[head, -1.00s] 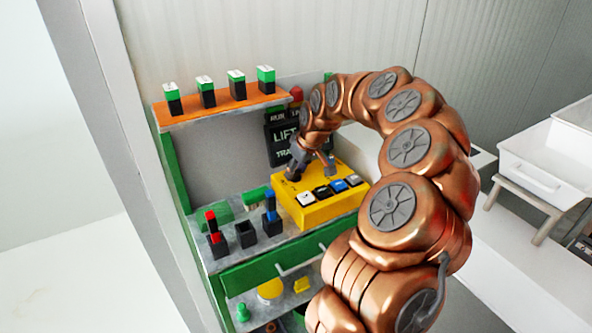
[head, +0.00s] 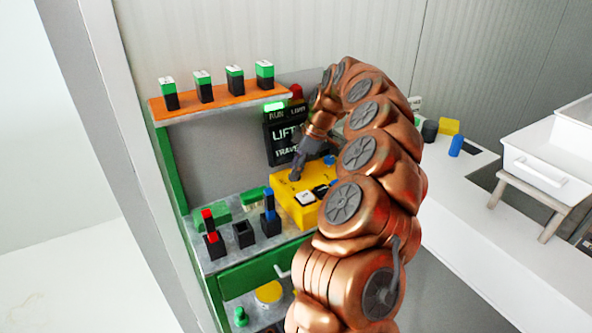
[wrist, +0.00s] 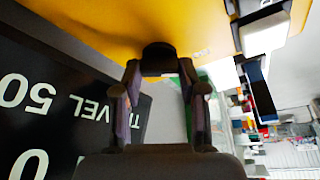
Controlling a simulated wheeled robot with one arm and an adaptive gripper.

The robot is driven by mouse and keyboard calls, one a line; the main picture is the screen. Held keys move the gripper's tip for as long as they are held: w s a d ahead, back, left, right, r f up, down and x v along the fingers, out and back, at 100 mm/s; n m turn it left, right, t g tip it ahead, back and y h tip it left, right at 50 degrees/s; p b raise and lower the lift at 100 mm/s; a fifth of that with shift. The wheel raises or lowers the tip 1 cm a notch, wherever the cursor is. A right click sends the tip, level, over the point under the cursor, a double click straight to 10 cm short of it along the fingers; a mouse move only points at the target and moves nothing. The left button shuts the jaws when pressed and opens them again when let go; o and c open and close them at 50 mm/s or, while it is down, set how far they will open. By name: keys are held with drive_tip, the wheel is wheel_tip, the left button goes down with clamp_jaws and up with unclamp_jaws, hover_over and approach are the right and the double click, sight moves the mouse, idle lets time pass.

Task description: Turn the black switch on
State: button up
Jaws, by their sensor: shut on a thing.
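The yellow box (head: 284,203) stands on the shelf and carries a row of coloured switches on its front part. Its black switch (head: 320,191) sits beside the white switch (head: 305,198), apart from my fingers. My gripper (head: 295,177) points down at the back left of the yellow box. In the wrist view my gripper (wrist: 157,74) is shut on a round black knob (wrist: 157,56) that stands out of the yellow face (wrist: 110,22). The knob's far side is hidden by the fingers. My arm hides the right end of the box.
A black sign (head: 283,140) stands close behind my gripper, with a lit green lamp (head: 275,106) and a red lamp (head: 296,91) on top. An orange shelf (head: 220,103) holds several green-and-black blocks. Red and blue levers (head: 268,200) stand left of the box.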

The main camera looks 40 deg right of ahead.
drive_tip(key=shift+n, duration=0.3)
drive_tip(key=o, duration=1.1)
drive_tip(key=shift+o, duration=0.2)
